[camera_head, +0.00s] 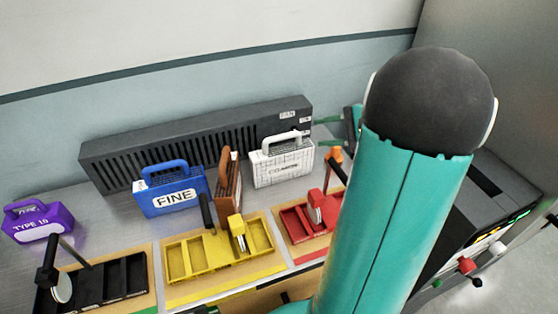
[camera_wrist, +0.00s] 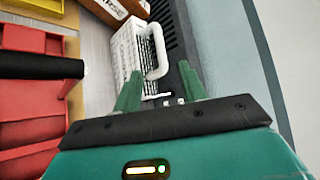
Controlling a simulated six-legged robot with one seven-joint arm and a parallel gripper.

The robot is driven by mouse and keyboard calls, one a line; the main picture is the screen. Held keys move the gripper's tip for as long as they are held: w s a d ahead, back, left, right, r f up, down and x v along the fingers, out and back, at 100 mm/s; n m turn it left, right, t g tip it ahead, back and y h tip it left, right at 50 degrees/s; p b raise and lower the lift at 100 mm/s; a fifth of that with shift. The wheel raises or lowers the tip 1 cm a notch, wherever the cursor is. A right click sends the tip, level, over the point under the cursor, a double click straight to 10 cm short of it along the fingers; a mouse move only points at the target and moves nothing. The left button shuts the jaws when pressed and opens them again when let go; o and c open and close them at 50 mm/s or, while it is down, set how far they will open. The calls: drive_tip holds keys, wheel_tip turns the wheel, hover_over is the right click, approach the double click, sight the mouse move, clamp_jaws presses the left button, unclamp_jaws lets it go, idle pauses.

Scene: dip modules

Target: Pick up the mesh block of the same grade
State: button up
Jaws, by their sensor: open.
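A white mesh block (camera_head: 282,170) with a handle stands at the back right; its dark lettering is too blurred to read surely. A blue block (camera_head: 172,192) reads "FINE", and a purple block (camera_head: 38,222) at far left reads "TYPE 10". A brown-orange block (camera_head: 228,180) stands edge-on between blue and white; in the wrist view the orange block (camera_wrist: 107,8) shows letters ending "RSE". My gripper (camera_head: 330,132) is open and empty, right of the white block. In the wrist view the white block (camera_wrist: 127,50) lies beyond my gripper (camera_wrist: 160,85), its handle ahead between the fingers.
A long dark slotted unit (camera_head: 120,160) runs behind the blocks against the wall. Black (camera_head: 122,278), yellow (camera_head: 178,262) and red (camera_head: 293,222) trays with upright tools stand in front. My teal arm hides much of the right side. Clear bench shows between purple and blue blocks.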

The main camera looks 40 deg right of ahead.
sight(285, 136)
drive_tip(key=x, duration=1.3)
drive_tip(key=shift+w, duration=0.2)
clamp_jaws()
